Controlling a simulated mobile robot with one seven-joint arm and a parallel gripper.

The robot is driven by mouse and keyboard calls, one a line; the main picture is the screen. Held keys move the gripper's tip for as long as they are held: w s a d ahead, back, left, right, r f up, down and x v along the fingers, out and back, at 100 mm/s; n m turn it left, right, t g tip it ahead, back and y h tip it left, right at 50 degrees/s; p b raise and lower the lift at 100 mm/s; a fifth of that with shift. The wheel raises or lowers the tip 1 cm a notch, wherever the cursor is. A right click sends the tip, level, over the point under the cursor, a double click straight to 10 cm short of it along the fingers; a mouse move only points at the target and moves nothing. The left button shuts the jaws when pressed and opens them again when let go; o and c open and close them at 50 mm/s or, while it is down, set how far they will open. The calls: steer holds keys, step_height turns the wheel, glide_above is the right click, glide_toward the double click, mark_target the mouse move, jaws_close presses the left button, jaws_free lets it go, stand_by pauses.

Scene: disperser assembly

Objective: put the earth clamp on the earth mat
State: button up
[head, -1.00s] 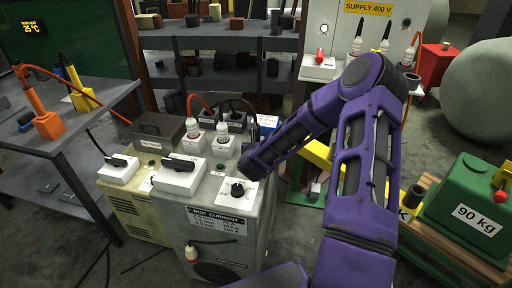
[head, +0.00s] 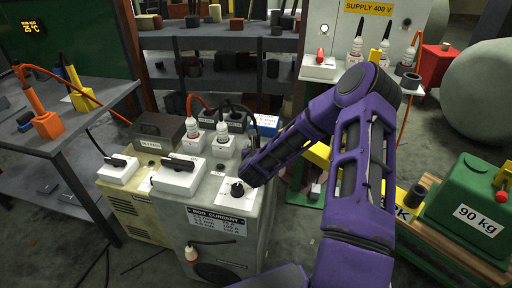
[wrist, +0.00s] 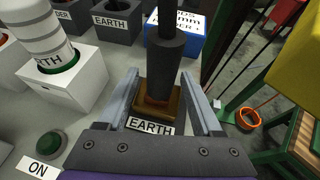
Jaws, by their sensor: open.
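The earth clamp (wrist: 165,55) appears in the wrist view as a dark upright cylindrical handle on a brown block. A white "EARTH" label lies in front of the block. My gripper (wrist: 159,78) is open, with one grey finger on each side of the clamp's lower part. I cannot tell whether either finger touches it. In the head view my purple arm hides most of the gripper and clamp. I cannot identify the earth mat for certain in either view.
A white socket with a white plug (wrist: 58,70) stands close left of the gripper, near a green "ON" button (wrist: 50,145). Dark EARTH-labelled holders (wrist: 117,22) and a blue box (wrist: 178,40) stand behind. The green 90 kg weight (head: 465,205) is at the right.

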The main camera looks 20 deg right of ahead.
steer(key=shift+r, duration=0.2)
steer(key=p+v, duration=0.1)
steer(key=v, duration=1.1)
